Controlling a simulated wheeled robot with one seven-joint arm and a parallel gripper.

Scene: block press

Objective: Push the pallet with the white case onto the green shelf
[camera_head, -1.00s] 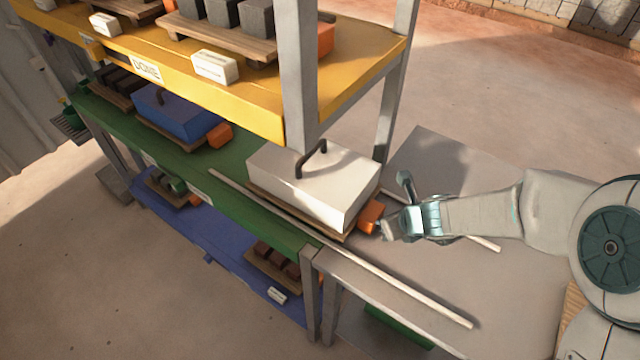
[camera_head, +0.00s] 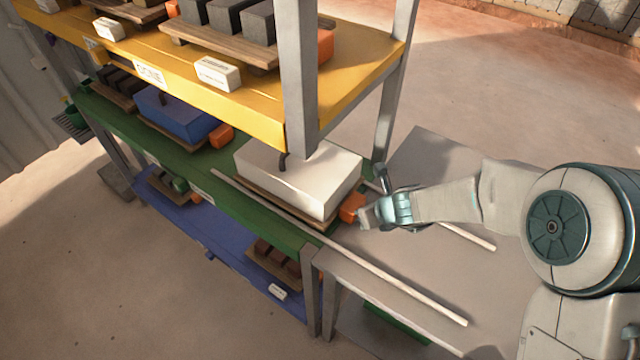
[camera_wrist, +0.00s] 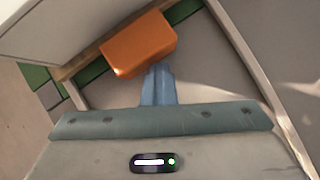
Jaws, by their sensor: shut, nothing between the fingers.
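The white case (camera_head: 298,178) lies on a wooden pallet (camera_head: 262,196) at the right end of the green shelf (camera_head: 205,160). Its dark handle is partly hidden by the rack post. An orange block (camera_head: 352,207) sits at the pallet's right end; it also shows in the wrist view (camera_wrist: 140,45). My gripper (camera_head: 364,217) is shut and empty, with its fingertips at or very near the orange block's right face. In the wrist view my shut fingers (camera_wrist: 158,84) point at the block; I cannot tell whether they touch.
A grey table (camera_head: 420,265) with two pale rails (camera_head: 400,291) adjoins the shelf. A blue case (camera_head: 178,115) stands farther left on the green shelf. The yellow shelf (camera_head: 262,105) and a grey post (camera_head: 296,80) rise above the white case. A blue shelf (camera_head: 222,235) lies below.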

